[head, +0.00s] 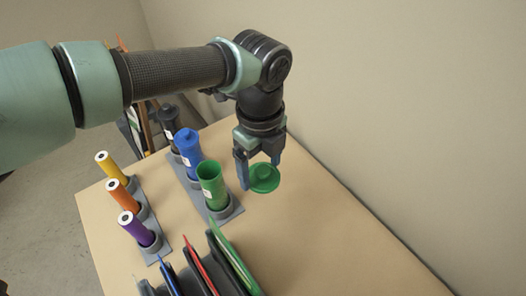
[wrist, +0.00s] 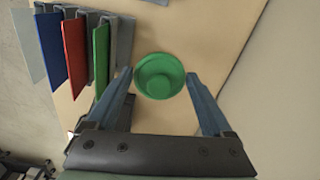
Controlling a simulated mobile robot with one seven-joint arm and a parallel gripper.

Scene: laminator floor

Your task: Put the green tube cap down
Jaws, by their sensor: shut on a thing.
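My gripper (head: 259,180) points down and is shut on the green tube cap (head: 264,179), a round, stepped disc. In the wrist view the cap (wrist: 160,76) sits between my two fingertips (wrist: 160,82). The green tube (head: 211,186) stands upright and open-topped in a grey rack (head: 224,216), just left of my gripper in the head view. I cannot tell how high the cap is above the table (head: 318,239).
A capped blue tube (head: 187,150) and a black tube (head: 168,118) share that rack. Yellow (head: 110,168), orange (head: 122,194) and purple (head: 135,229) rolls stand at left. Colored upright sheets (head: 234,258) stand in front. The table's right side is bare, beside a wall (head: 400,110).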

